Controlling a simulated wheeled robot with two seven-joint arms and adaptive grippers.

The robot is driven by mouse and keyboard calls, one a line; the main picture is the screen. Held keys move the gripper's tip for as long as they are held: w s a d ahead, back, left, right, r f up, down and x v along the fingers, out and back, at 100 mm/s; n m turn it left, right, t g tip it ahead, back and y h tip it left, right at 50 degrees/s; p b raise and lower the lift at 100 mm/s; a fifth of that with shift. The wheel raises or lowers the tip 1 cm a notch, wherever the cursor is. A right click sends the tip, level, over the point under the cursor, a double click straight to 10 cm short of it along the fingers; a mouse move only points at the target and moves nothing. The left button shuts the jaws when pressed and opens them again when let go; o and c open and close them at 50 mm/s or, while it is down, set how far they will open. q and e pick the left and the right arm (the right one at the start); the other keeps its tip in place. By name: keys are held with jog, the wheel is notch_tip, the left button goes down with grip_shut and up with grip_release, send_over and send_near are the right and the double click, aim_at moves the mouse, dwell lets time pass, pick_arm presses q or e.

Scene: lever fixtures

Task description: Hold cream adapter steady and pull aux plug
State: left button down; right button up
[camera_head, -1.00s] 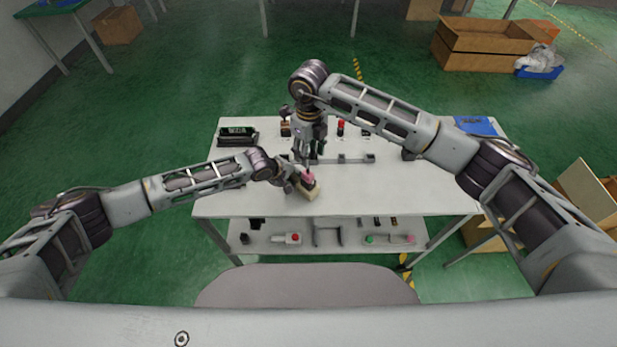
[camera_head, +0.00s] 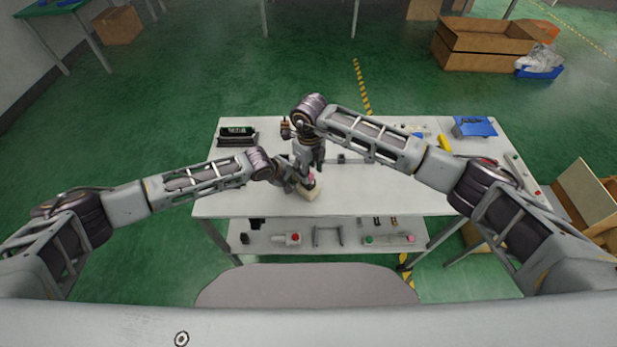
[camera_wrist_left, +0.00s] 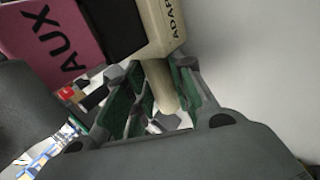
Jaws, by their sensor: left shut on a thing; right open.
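The cream adapter (camera_head: 314,193) is over the front middle of the table. In the left wrist view the adapter (camera_wrist_left: 165,30) shows lettering, and its narrow round part runs down between green-padded fingers. My left gripper (camera_wrist_left: 152,92) is shut on that part. The pink aux plug (camera_wrist_left: 45,40), marked AUX, sits beside a black section at the adapter's left. In the head view only a bit of the plug (camera_head: 311,180) shows. My right gripper (camera_head: 309,167) is open, pointing down right over the plug; whether its fingers touch the plug is hidden.
The white table (camera_head: 390,199) is clear at front right. A black tray (camera_head: 236,136) stands at the back left and a blue item (camera_head: 474,126) at the back right. A lower shelf (camera_head: 340,239) holds several small parts.

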aim_at(309, 174)
jog(key=shift+f, duration=1.65)
jog(key=shift+c, duration=0.3)
grip_shut()
